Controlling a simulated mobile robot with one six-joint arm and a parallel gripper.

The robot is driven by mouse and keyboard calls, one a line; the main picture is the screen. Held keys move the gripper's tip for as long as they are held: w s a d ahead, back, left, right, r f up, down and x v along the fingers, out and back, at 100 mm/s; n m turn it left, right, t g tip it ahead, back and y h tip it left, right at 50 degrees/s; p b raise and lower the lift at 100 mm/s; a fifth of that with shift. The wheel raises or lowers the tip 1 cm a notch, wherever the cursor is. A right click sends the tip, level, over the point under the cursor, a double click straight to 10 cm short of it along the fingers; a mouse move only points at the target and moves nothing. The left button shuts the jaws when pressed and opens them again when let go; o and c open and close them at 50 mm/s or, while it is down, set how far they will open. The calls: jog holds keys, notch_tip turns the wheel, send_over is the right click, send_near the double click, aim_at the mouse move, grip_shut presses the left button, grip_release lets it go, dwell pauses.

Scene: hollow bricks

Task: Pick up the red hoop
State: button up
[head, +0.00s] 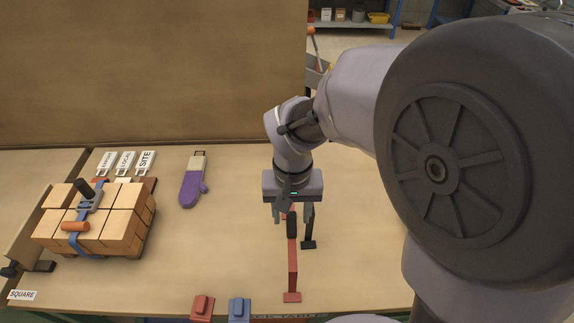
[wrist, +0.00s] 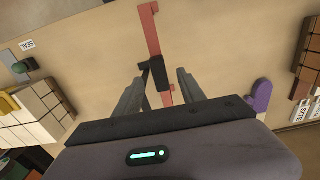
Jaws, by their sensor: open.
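My gripper (head: 292,213) is open above the hoop's top. In the wrist view my gripper (wrist: 158,84) has one finger on each side of the grip, with gaps visible. I cannot tell how far the fingertips are above it. The hoop's far end is partly hidden by the gripper.
A strapped brick pack (head: 125,225) stands at the left. A purple mitt-shaped piece (head: 192,188) lies behind, near label cards (head: 126,162). A red block (head: 202,307) and a blue block (head: 239,308) sit at the front edge. A dark upright piece (head: 309,230) shows right of the hoop.

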aim_at(291, 222)
notch_tip(291, 222, down, 5)
jog(key=shift+w+r+b, duration=0.1)
jog(key=shift+r+b, duration=0.1)
jog(key=shift+b, duration=0.7)
jog(key=shift+r, duration=0.15)
jog(key=shift+c, duration=0.2)
grip_shut()
